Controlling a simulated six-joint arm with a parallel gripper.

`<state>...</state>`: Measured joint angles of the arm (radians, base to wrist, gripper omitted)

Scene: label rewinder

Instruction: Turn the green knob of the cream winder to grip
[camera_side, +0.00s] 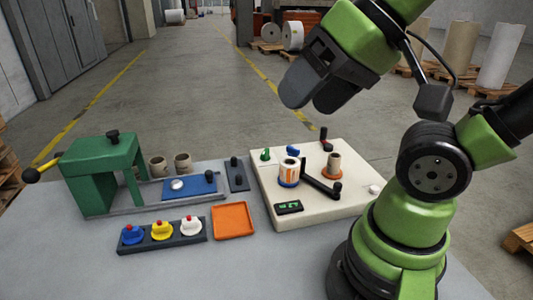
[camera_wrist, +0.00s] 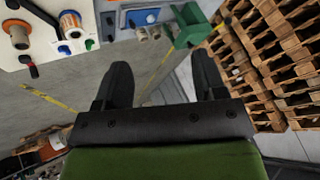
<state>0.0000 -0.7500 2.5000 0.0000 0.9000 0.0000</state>
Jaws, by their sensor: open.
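The cream winder (camera_side: 330,212) sits on the right of the grey table; part of it shows at the upper left of the wrist view (camera_wrist: 42,22). Its small green knob (camera_side: 265,154) stands at the back left corner of the top; a small green spot there in the wrist view (camera_wrist: 89,44) looks like it. Its pointing direction is too small to read. My gripper (camera_side: 312,98) is open and empty, high above and behind the winder, well apart from the knob. Both fingers show in the wrist view (camera_wrist: 160,65) with nothing between them.
On the winder stand a blue knob (camera_side: 293,150), an orange-and-white label roll (camera_side: 289,172), a tan core (camera_side: 334,161) and a black crank arm (camera_side: 321,185). Left are a green press (camera_side: 103,165), coloured buttons (camera_side: 161,230) and an orange tray (camera_side: 233,221). The air around my gripper is clear.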

